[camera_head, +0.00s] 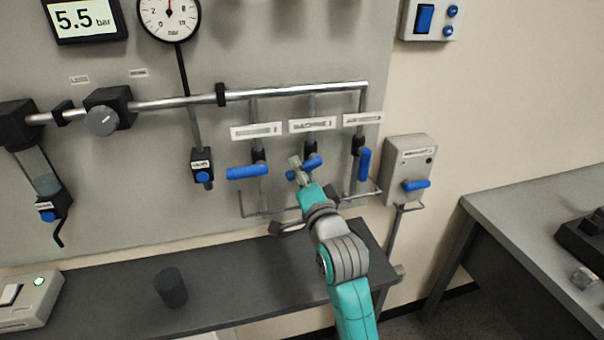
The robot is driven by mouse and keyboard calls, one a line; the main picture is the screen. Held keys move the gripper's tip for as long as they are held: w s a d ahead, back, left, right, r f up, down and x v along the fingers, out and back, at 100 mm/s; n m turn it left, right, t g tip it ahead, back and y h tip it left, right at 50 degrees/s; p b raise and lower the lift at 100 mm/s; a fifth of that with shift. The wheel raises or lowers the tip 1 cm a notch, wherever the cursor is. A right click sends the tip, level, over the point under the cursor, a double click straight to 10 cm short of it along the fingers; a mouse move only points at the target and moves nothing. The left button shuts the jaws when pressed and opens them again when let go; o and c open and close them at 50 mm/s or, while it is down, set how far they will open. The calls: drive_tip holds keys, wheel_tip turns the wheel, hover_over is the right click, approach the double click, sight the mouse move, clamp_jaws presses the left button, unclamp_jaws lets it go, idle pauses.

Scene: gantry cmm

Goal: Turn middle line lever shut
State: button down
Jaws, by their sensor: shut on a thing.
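Three valves with blue levers hang on drop pipes below a horizontal metal pipe on the grey panel. The middle line lever (313,162) is blue and sits a little tilted from level, rising to the right. My gripper (297,168) is at its left part and shut on it; the fingers hide part of the lever. The left lever (247,172) lies nearly level, across its pipe. The right lever (363,164) stands upright, along its pipe.
A grey box with a blue lever (416,185) is at the right. A dark shelf (235,291) below holds a black cylinder (171,287). A pressure gauge (168,16) and a 5.5 bar display (82,18) are above. A bench (530,207) stands at right.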

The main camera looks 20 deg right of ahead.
drive_tip(key=m, duration=0.2)
drive_tip(key=r+m+h, duration=0.1)
drive_tip(key=m, duration=0.2)
drive_tip(key=shift+a+r+m+h, duration=0.2)
drive_tip(key=shift+r+m+h, duration=0.2)
idle(0.4)
drive_tip(key=c, duration=0.9)
unclamp_jaws()
drive_tip(key=shift+c, duration=0.2)
drive_tip(key=s+f, duration=0.2)
drive_tip(key=s, duration=0.9)
drive_tip(key=shift+s+f, duration=0.15)
drive_tip(key=shift+s, duration=0.25)
